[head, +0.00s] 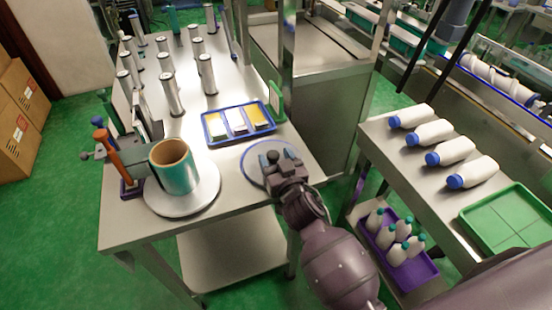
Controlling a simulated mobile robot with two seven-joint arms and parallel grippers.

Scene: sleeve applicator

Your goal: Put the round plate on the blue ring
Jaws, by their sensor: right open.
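The round plate (205,199) is a pale metallic disc at the front left of the metal table. A teal roll with a brown core (177,174) stands upright on it and hides its middle. The blue ring (245,172) is a thin circle on the tabletop, right of the plate and apart from it. My right gripper (272,157) is over the ring and hides part of it. Its jaws are open, and I see nothing held between them. My left gripper is not in view.
A blue tray (204,131) with white and yellow items lies behind the ring. Several upright cylinders (207,75) fill the table's back. A stand with an orange handle (108,150) is left of the roll. White bottles (450,152) and a green tray (505,218) are on the right table.

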